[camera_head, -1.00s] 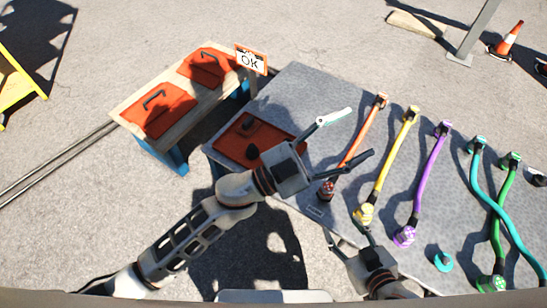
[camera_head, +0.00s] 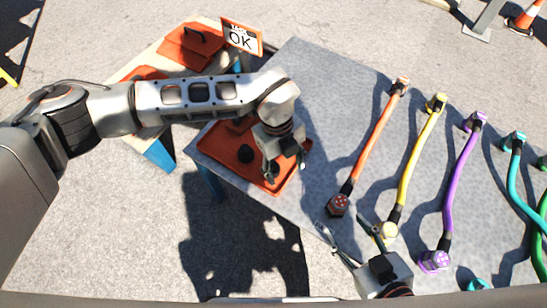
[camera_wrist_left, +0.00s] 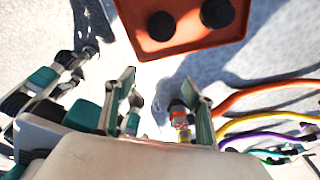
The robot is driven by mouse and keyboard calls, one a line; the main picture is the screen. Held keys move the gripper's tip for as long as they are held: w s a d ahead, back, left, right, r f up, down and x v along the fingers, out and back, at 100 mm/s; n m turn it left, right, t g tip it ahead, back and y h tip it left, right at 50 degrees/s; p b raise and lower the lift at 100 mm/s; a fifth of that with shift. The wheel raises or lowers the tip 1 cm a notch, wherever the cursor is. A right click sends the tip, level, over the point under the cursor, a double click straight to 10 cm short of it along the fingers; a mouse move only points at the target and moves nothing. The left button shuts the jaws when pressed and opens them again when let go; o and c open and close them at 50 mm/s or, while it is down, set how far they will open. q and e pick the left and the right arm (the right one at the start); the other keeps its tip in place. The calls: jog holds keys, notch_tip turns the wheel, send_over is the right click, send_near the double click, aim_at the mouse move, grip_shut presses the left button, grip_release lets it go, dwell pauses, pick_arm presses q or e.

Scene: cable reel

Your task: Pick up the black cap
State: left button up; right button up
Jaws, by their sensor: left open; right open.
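A black cap (camera_head: 246,153) sits on the red tray (camera_head: 222,143) at the left end of the grey table. In the head view my left gripper hides part of the tray, and the second cap is not clear there. My left gripper (camera_head: 287,162) is open and empty over the tray's right part, pointing down; its fingers show in the left wrist view (camera_wrist_left: 158,84), below the caps. My right gripper (camera_head: 346,228) is open and empty at the table's front edge.
Orange (camera_head: 376,137), yellow (camera_head: 419,156) and purple (camera_head: 458,178) cables lie on the grey table (camera_head: 335,95), with teal and green ones further right. The table's back middle is clear.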

aim_at(272, 165)
pick_arm(q)
jog(key=shift+n+t+y, duration=0.3)
jog(key=shift+t+y, duration=0.2)
jog(key=shift+y, duration=0.1)
jog(key=w+a, duration=0.1)
jog(key=w, duration=0.1)
jog(key=w+a, duration=0.1)
jog(key=a, duration=0.1)
jog(key=shift+w+f, duration=0.15)
jog(key=shift+w, duration=0.25)
jog(key=shift+w+a+f, duration=0.2)
jog(key=shift+w+f, duration=0.05)
jog(key=shift+f+b, duration=0.85)
jog(key=shift+f, duration=0.65)
jog(key=f, duration=0.1)
jog(key=b, duration=0.1)
jog(key=f, duration=0.1)
jog(key=shift+s+f, duration=0.25)
jog(key=shift+f, duration=0.1)
jog(key=shift+w+f+b, duration=0.25)
jog(key=shift+f+b, duration=0.3)
jog(key=shift+f, duration=0.25)
jog(key=shift+r, duration=0.15)
jog(key=c, duration=1.2)
pick_arm(e)
jog(key=a, duration=0.1)
jog(key=w+a+r, duration=0.1)
jog(key=a+m+y, duration=0.1)
jog(key=shift+w+r+t, duration=0.2)
jog(key=shift+r+t, duration=0.1)
